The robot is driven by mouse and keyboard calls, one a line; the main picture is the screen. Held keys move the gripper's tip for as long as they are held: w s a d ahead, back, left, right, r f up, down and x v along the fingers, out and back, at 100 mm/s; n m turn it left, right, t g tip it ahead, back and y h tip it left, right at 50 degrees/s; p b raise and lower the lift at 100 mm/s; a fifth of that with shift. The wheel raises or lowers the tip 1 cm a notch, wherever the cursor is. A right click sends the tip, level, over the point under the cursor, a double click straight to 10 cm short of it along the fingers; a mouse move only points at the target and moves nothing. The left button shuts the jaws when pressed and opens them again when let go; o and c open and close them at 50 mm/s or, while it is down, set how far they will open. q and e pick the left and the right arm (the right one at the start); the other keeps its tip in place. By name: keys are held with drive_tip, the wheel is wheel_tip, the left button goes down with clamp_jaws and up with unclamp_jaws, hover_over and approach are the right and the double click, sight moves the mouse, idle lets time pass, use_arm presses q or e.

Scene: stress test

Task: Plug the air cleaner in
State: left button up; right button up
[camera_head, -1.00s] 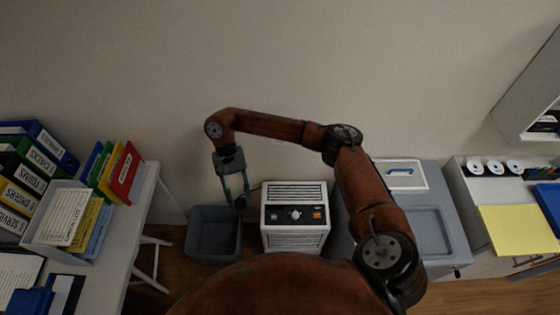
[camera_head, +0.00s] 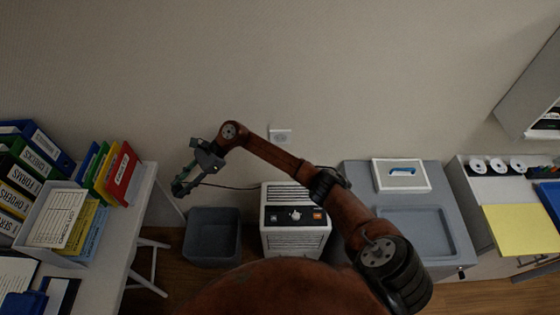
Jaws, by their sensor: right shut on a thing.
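The air cleaner (camera_head: 296,222) is a white box with vents and a dark control panel, standing on the floor against the wall. Its thin dark cord (camera_head: 232,187) runs left from its back to my right gripper (camera_head: 179,188). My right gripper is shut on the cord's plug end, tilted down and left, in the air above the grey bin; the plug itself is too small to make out. A white wall outlet (camera_head: 280,136) is on the wall above the air cleaner, up and right of my gripper, apart from it. My left gripper is not in view.
A grey bin (camera_head: 212,238) stands left of the air cleaner. A white desk (camera_head: 142,215) with binders and folders (camera_head: 120,174) is at the left, close to my gripper. A grey cabinet (camera_head: 440,185) stands at the right. The wall around the outlet is clear.

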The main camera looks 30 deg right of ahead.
drive_tip(key=w+d+m+t+h+b, duration=0.1)
drive_tip(key=w+d+m+t+h, duration=0.3)
drive_tip(key=d+m+t, duration=0.4)
drive_tip(key=w+d+m+t+h+b, duration=0.1)
drive_tip(key=w+d+m+t+h, duration=0.3)
drive_tip(key=d+m+t, duration=0.5)
drive_tip(key=s+d+f+m+t+h+b, duration=0.1)
drive_tip(key=s+d+f+m+h, duration=0.2)
drive_tip(key=s+d+h, duration=0.3)
drive_tip(key=s+d+f+m+t+h+b, duration=0.1)
drive_tip(key=s+d+f+m+h, duration=0.2)
drive_tip(key=s+d+h, duration=0.4)
drive_tip(key=d+m+h, duration=0.1)
drive_tip(key=d+h, duration=0.1)
drive_tip(key=d, duration=0.4)
drive_tip(key=shift+d+m+h, duration=0.2)
drive_tip(key=shift+m+h, duration=0.1)
drive_tip(key=shift+h, duration=0.1)
drive_tip(key=shift+w+d+b, duration=0.2)
drive_tip(key=shift+w+d, duration=0.3)
drive_tip(key=shift+w, duration=0.35)
drive_tip(key=shift+w+d+b, duration=0.15)
drive_tip(key=shift+w+d, duration=0.35)
drive_tip(key=shift+w, duration=0.3)
drive_tip(key=shift+w+d+b, duration=0.2)
drive_tip(key=shift+w+d, duration=0.3)
drive_tip(key=shift+w, duration=0.35)
